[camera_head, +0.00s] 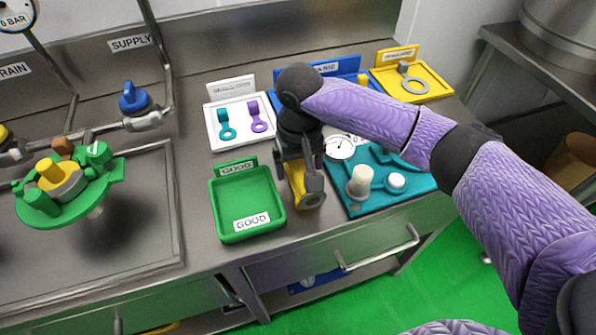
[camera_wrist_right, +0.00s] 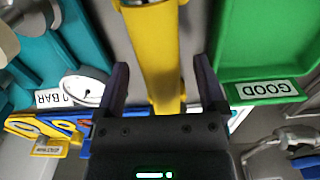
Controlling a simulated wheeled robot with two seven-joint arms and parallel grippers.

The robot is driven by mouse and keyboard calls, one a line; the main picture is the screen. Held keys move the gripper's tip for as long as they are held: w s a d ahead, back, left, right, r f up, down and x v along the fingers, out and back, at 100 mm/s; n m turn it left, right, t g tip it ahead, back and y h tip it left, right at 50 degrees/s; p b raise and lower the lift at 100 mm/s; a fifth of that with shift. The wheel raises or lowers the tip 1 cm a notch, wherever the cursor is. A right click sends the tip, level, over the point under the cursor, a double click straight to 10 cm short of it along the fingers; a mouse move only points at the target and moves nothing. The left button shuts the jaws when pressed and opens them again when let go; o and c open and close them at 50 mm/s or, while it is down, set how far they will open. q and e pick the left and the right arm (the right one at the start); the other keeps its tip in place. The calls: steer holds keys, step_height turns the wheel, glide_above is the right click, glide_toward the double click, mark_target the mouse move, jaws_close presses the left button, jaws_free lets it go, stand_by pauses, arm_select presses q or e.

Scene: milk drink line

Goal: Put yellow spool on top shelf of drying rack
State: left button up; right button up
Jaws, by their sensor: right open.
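The yellow spool (camera_head: 295,178) lies on the steel counter between the green tray and the teal mat, with a grey ring-shaped end facing the front. My right gripper (camera_head: 303,160) is over it, pointing down and open. In the right wrist view the spool's long yellow body (camera_wrist_right: 155,55) runs between the two dark fingers of the gripper (camera_wrist_right: 162,80), with gaps showing on both sides. My left gripper is not in view. A green round stand (camera_head: 42,203) at the left carries yellow, green and brown pieces; I cannot tell whether it is the drying rack.
The green GOOD tray (camera_head: 232,210) is empty, close left of the spool. The teal mat (camera_head: 410,185) with a cream-white piece (camera_head: 360,182) and a gauge (camera_head: 340,147) is close right. A white board (camera_head: 216,139) and yellow board (camera_head: 432,88) stand behind. A blue-handled valve (camera_head: 134,99) is back left.

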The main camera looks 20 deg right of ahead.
steer(key=shift+f, duration=0.8)
steer(key=shift+r, duration=0.2)
jaws_close()
